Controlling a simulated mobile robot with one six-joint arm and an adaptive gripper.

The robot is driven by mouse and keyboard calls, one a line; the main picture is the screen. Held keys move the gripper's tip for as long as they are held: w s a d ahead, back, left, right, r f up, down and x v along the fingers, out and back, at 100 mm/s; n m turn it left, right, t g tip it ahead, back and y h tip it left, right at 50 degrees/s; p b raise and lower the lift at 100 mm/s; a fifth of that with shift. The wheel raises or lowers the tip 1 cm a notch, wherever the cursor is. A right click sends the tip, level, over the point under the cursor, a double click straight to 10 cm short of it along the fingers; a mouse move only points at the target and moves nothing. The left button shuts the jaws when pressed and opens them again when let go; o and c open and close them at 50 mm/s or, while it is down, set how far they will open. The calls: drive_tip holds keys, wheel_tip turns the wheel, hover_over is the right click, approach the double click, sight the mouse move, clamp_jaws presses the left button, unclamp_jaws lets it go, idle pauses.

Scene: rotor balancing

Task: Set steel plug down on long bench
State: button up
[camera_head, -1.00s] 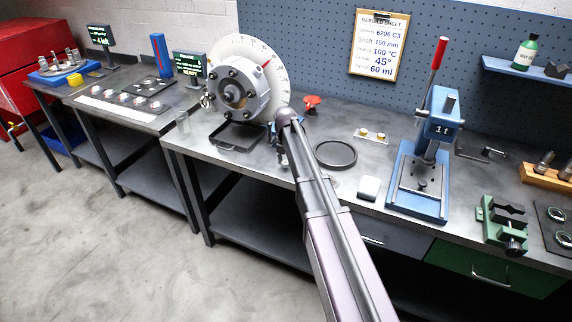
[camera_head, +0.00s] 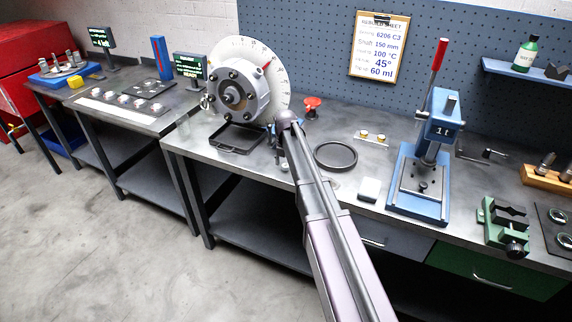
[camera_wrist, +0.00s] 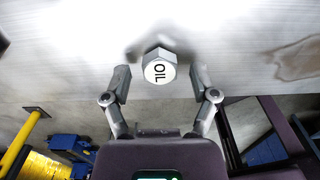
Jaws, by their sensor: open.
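The fingers are open, with visible gaps on both sides of the plug. The long bench (camera_head: 345,122) has a grey metal top; its surface also fills the upper part of the wrist view (camera_wrist: 70,60). In the head view my arm hides most of the gripper, and I cannot make out the plug clearly there.
A rotor with a dial (camera_head: 240,90) stands left of my arm, above a black tray (camera_head: 237,138). A black ring (camera_head: 335,155), a white block (camera_head: 369,190) and a blue press (camera_head: 420,170) lie to the right. A red-topped item (camera_head: 312,104) is behind.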

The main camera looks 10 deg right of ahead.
sight(286, 165)
drive_tip(key=shift+r, duration=0.1)
wheel_tip(286, 165, up, 12)
drive_tip(key=p, duration=1.2)
drive_tip(key=shift+r+p, duration=0.2)
drive_tip(key=shift+p, duration=0.1)
idle(0.6)
drive_tip(key=s+m, duration=2.8)
drive_tip(key=s, duration=0.1)
drive_tip(key=shift+m, duration=0.4)
